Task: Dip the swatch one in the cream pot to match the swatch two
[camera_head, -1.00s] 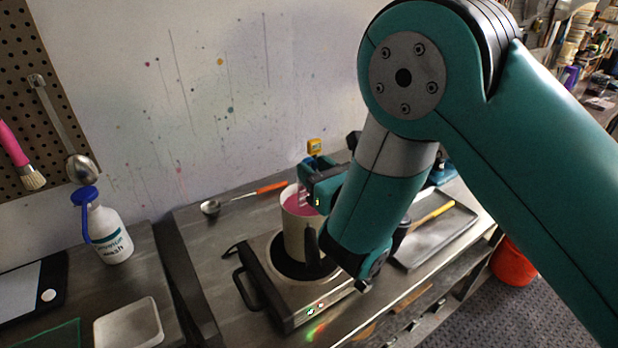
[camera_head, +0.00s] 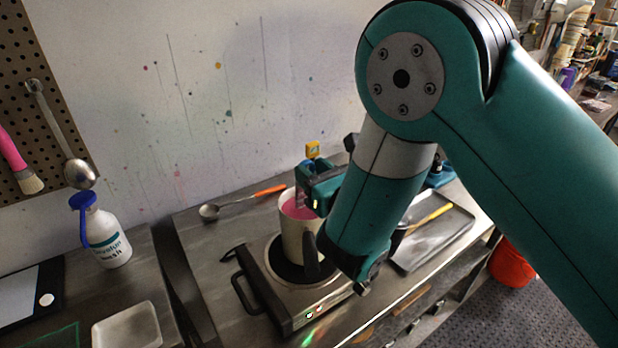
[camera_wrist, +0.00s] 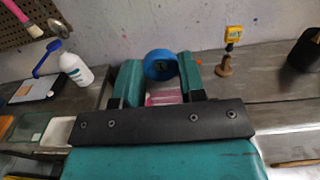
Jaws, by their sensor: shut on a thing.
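The cream pot (camera_head: 291,238) stands on the hot plate in the head view, with pink liquid (camera_head: 297,208) inside. My gripper (camera_head: 304,200) is low over the pot's mouth, fingers pointing to its left side. In the wrist view my gripper (camera_wrist: 158,84) is shut on a blue round piece (camera_wrist: 160,66), seemingly the holder of swatch one. A pale strip hangs below the gripper at the pot's mouth; its lower end is hidden, so I cannot tell how deep it reaches. Pink shows between the fingers in the wrist view. I cannot make out swatch two.
The hot plate (camera_head: 290,314) has a black side handle. A ladle (camera_head: 240,201) lies behind it. A tray (camera_head: 440,240) with a yellow-handled tool is to the right. A wash bottle (camera_head: 108,240) and white dish (camera_head: 127,326) stand left. A yellow tag (camera_wrist: 233,34) stands behind.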

